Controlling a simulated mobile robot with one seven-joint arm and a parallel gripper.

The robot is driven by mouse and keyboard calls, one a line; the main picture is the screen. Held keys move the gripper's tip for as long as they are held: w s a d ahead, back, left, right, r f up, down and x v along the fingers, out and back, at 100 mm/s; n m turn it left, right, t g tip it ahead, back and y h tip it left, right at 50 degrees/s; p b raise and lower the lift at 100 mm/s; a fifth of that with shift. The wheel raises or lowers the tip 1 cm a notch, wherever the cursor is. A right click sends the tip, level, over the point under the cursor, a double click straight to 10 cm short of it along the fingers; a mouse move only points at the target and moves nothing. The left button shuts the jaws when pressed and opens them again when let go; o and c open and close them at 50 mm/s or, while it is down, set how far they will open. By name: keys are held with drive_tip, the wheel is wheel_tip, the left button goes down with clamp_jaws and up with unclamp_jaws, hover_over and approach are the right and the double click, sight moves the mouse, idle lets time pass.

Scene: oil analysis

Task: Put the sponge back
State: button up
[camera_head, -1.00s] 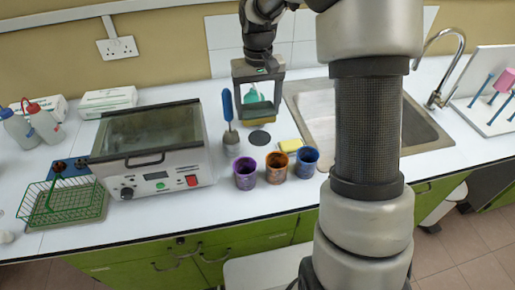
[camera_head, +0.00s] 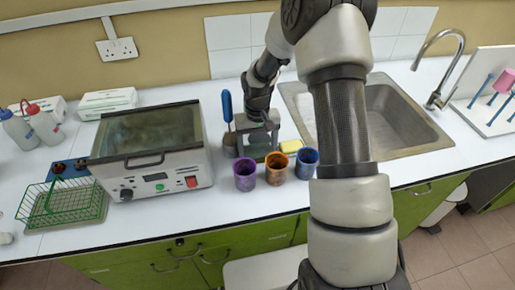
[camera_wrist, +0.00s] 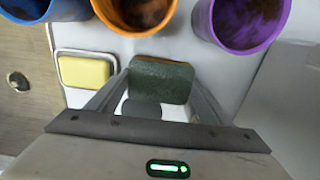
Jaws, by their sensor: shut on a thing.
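The sponge (camera_wrist: 162,80), with a dark green scouring face and a thin orange-brown edge, is between the fingers of my gripper in the wrist view. My gripper (camera_head: 258,143) is shut on it, low over the counter behind the purple and orange cups in the head view. The sponge is mostly hidden by my gripper there. A dark round spot (camera_wrist: 142,108) on the white counter shows just beside the sponge in the wrist view. I cannot tell whether the sponge touches the counter.
Purple (camera_head: 244,174), orange (camera_head: 276,168) and blue (camera_head: 307,163) cups stand close in front. A yellow block (camera_wrist: 86,71) lies in a small dish nearby. A blue-handled brush (camera_head: 227,106) stands left, beside a lidded bath (camera_head: 150,150). The sink (camera_head: 400,120) is right.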

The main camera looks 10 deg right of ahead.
drive_tip(key=shift+f, duration=0.25)
drive_tip(key=o, duration=0.7)
drive_tip(key=shift+r, duration=0.15)
drive_tip(key=shift+o, duration=0.2)
